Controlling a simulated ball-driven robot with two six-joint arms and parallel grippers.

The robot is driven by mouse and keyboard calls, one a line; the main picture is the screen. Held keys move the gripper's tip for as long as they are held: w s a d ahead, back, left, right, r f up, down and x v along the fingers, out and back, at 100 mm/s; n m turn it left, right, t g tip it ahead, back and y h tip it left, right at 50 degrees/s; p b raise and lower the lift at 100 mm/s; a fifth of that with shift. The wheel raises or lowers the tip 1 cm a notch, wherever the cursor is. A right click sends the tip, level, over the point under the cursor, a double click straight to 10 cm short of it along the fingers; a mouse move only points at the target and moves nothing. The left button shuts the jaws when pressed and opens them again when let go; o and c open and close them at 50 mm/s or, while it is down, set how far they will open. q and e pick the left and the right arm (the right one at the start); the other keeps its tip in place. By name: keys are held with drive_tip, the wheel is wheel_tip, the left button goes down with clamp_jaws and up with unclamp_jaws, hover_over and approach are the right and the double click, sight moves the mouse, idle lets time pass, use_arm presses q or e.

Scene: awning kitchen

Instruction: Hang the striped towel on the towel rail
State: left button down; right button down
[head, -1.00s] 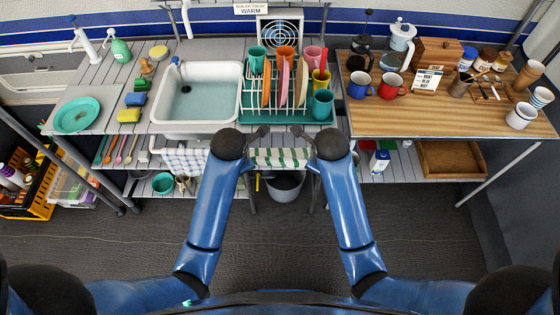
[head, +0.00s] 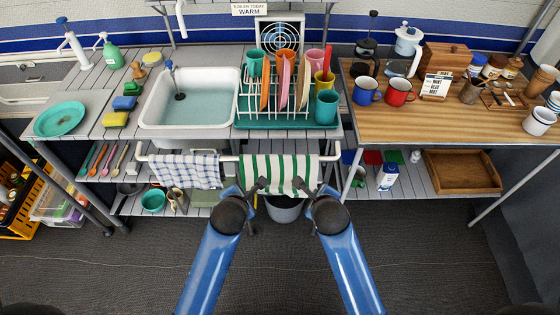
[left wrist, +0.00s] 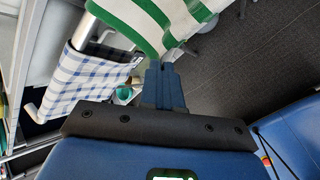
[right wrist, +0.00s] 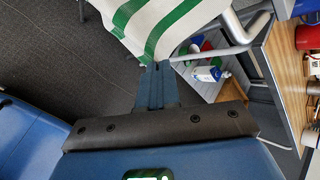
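The striped towel (head: 279,172), white with green stripes, lies over the right part of the white towel rail (head: 229,158), its front hanging down. My left gripper (head: 262,184) is at its lower left corner; the left wrist view shows the fingers (left wrist: 163,68) together with the towel's corner (left wrist: 150,25) at their tips. My right gripper (head: 299,184) is at the lower right corner; the right wrist view shows its fingers (right wrist: 156,72) together at the towel's edge (right wrist: 165,28). Both look shut on the cloth. The towel's back side is hidden.
A blue checked towel (head: 185,171) hangs on the rail to the left. Above are the sink (head: 190,100) and a full dish rack (head: 288,120). A grey bucket (head: 284,211) stands below the striped towel. A carton (head: 388,177) and wooden tray (head: 462,172) are right.

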use_arm(q)
drive_tip(key=shift+s+f+t+b, duration=0.1)
drive_tip(key=shift+f+t+b, duration=0.3)
drive_tip(key=shift+f, duration=0.3)
use_arm(e)
drive_tip(key=shift+s+f+t, duration=0.1)
drive_tip(key=shift+f+t, duration=0.2)
drive_tip(key=shift+f, duration=0.4)
use_arm(q)
drive_tip(key=c, duration=1.1)
unclamp_jaws()
use_arm(e)
drive_tip(key=c, duration=1.1)
unclamp_jaws()
